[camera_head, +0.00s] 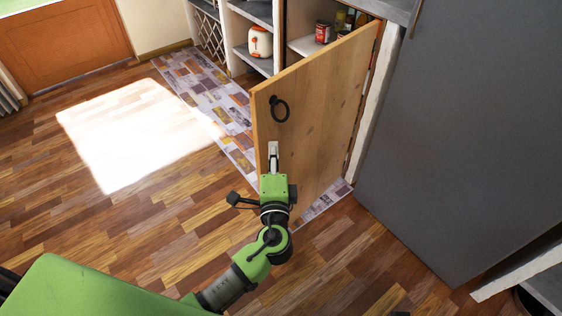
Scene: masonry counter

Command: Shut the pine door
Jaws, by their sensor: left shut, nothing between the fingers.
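The pine door (325,105) stands wide open, hinged on its right side beside the grey panel. A dark ring handle (280,109) hangs near its upper left corner. My left gripper (273,148) is shut and empty, at the door's left edge just below the ring. It looks close to the door face, but I cannot tell whether it touches. My right gripper is not in view.
Behind the door, open shelves hold red cans (323,32) and a white jar (260,41). A large grey panel (450,130) stands right of the door. A patterned mat (210,96) lies along the cabinet. The wooden floor at left is clear.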

